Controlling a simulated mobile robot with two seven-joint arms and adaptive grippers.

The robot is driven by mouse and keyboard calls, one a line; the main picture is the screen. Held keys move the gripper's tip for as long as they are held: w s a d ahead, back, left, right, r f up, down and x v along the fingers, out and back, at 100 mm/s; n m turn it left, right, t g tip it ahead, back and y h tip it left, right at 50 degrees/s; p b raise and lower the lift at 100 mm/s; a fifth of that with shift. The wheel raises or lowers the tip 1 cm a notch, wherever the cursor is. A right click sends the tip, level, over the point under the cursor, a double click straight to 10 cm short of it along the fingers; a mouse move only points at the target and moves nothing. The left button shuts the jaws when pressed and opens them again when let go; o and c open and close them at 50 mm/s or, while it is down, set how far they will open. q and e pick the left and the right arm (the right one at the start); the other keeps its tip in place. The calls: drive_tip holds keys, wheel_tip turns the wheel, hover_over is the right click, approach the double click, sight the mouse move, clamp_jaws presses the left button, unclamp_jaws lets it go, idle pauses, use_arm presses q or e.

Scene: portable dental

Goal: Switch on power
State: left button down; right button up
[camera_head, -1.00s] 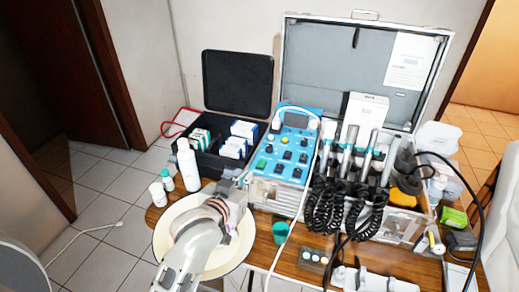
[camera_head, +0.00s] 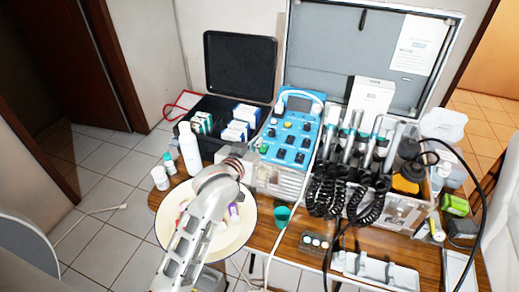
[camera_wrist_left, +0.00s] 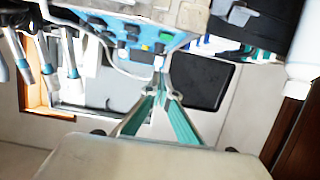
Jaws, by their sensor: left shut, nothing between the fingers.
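The right gripper is not in view.
A round cream plate (camera_head: 172,235) lies under my left arm. A white bottle (camera_head: 190,150) and small jars stand left. A black open case (camera_head: 240,68) holds boxes. Coiled black cords (camera_head: 345,190) hang right of the panel; a teal cup (camera_head: 282,213) stands in front.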

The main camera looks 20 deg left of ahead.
sight(263, 148)
use_arm(q)
drive_tip(key=x, duration=0.3)
drive_tip(key=shift+w+f, duration=0.1)
drive_tip(key=shift+w, duration=0.15)
wheel_tip(263, 148, down, 3)
drive_tip(key=shift+r, duration=0.2)
drive_tip(key=shift+s+f, duration=0.15)
drive_tip(key=shift+f, duration=0.6)
